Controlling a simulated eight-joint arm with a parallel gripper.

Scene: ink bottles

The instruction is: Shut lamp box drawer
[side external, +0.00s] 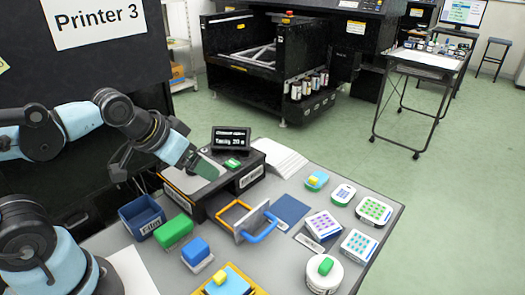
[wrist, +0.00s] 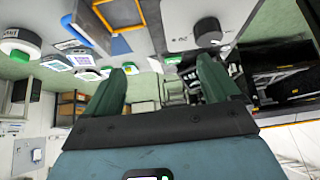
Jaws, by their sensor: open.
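The lamp box (side external: 247,158) is a black box with a pale label on its side. Its drawer (side external: 235,214) stands pulled out, with an orange frame, a grey front panel and a blue handle (side external: 262,232). The orange frame also shows upside down in the wrist view (wrist: 119,14), with the blue handle (wrist: 79,32) beside it. My gripper (side external: 207,168), with green fingers, is above the box, behind the drawer and apart from the handle. In the wrist view my gripper (wrist: 165,78) has its fingers wide apart with nothing between them.
A small display (side external: 231,139) stands on the box. A blue bin (side external: 142,216), a green block (side external: 174,231) and a blue block (side external: 195,250) are left of the drawer. A round white container (side external: 323,274) and several trays are to its right. A dark blue pad (side external: 291,208) lies near the handle.

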